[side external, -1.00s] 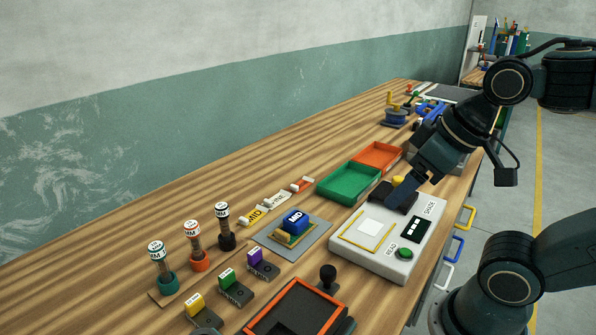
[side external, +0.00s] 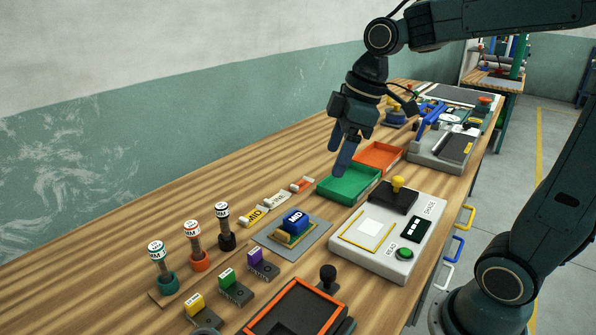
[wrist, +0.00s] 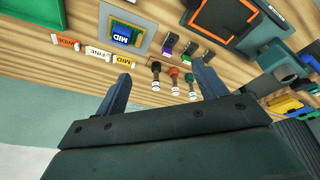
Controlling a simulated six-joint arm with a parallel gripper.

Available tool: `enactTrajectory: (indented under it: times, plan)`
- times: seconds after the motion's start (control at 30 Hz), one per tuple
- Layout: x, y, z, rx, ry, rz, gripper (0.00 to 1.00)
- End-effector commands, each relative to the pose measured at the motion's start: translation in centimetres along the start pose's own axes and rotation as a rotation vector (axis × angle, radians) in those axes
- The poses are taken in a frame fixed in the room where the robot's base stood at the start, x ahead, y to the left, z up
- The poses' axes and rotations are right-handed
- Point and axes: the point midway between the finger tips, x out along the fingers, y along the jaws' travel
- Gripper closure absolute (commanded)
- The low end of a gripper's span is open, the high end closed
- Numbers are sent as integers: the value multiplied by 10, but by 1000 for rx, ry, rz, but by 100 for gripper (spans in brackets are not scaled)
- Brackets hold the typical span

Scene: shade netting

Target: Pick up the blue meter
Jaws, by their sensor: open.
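None is labelled as a meter. My gripper (side external: 345,158) is empty, pointing down above the green tray, behind and above the MID block in the side view. In the wrist view its two fingers (wrist: 162,72) are spread apart with bench between them.
The green tray (side external: 348,196) and orange tray (side external: 376,167) lie behind the mat. A white reader (side external: 372,266) with a yellow-knobbed black part (side external: 398,185) stands right. Three capped sticks (side external: 192,240), coloured blocks (side external: 232,281) and an orange-rimmed frame (side external: 255,325) are in front.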

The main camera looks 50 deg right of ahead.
Motion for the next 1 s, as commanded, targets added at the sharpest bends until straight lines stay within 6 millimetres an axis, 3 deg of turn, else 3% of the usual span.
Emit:
enactTrajectory:
  times: [0.2,0.5,1.0]
  plan:
    - [24,38,-17,-175,-17,-80,29]
    - [64,90,-26,-418,-2,-188,29]
    - [142,164,-8,-785,97,-340,29]
